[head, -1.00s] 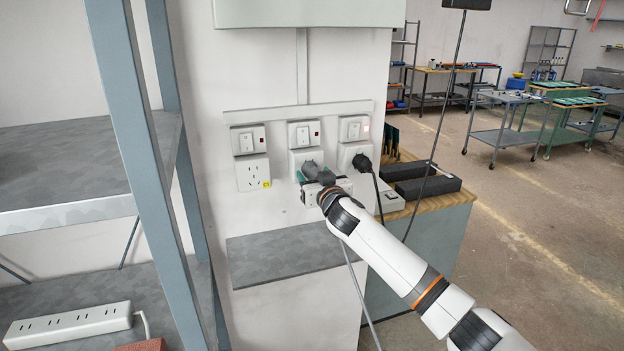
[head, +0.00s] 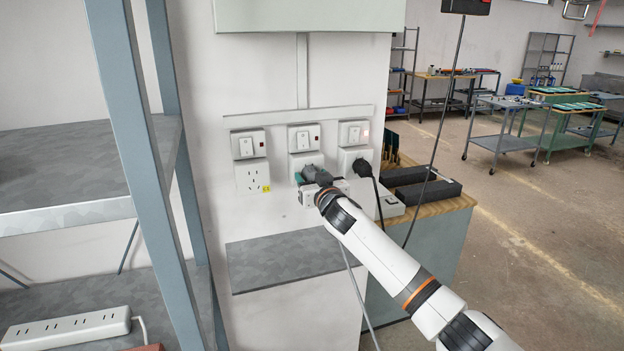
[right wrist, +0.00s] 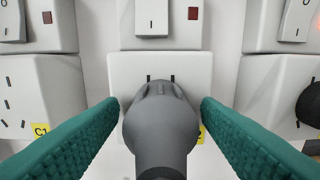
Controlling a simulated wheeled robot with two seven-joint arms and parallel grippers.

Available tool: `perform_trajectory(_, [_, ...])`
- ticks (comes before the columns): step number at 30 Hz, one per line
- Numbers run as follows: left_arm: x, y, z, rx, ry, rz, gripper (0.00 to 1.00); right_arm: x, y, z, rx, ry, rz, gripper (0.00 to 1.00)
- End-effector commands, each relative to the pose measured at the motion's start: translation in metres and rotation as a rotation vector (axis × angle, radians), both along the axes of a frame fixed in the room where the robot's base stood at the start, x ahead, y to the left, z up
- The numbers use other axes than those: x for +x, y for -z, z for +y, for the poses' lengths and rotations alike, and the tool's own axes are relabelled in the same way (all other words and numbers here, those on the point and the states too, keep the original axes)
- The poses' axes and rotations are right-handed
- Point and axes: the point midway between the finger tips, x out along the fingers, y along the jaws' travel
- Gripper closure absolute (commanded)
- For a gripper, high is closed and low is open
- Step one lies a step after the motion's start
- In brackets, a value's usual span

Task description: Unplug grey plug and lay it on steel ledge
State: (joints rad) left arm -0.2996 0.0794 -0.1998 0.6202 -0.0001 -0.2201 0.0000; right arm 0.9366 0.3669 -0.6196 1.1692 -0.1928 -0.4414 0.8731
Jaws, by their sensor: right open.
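The grey plug (right wrist: 161,122) is at the middle wall socket (right wrist: 160,62), with a narrow dark slot showing above each side of its top. Whether it is fully seated is hidden behind its body. In the head view the plug (head: 317,174) is partly covered by my right gripper (head: 307,178). The right gripper's green fingers (right wrist: 160,108) are open, one on each side of the plug, with a small gap at each side. The steel ledge (head: 285,262) is bare, on the wall below the sockets. My left gripper is not in view.
An empty socket (head: 252,174) with a yellow C1 label is to the left. A black plug (head: 363,165) is in the right socket, whose switch has a lit red light. A blue-grey shelf post (head: 150,170) stands at left. A grey cable (head: 357,285) hangs below my right wrist.

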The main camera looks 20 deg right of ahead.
Motion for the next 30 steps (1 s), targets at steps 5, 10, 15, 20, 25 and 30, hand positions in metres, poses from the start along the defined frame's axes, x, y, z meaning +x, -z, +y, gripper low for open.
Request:
perform_trajectory(5, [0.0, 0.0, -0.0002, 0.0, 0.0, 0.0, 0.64, 0.0001, -0.0005, -0.0005, 0.0, 0.001, -0.001, 0.42])
perform_trajectory(10, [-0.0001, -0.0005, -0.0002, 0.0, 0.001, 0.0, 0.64, 0.0, -0.0004, -0.0001, 0.002, 0.0, 0.0, 0.42])
perform_trajectory(15, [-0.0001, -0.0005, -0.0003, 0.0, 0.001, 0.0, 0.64, 0.0001, -0.0006, -0.0006, 0.0, 0.001, -0.001, 0.42])
perform_trajectory(20, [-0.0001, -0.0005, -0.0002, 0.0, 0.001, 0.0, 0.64, 0.0001, -0.0006, -0.0007, 0.0, 0.001, -0.001, 0.65])
perform_trajectory(25, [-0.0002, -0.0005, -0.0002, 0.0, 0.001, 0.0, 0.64, 0.0001, -0.0007, -0.0007, 0.0, 0.001, -0.001, 0.93])
perform_trajectory(30, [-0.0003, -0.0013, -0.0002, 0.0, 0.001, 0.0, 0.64, -0.0009, -0.0013, -0.0006, 0.0, 0.001, -0.002, 1.0])
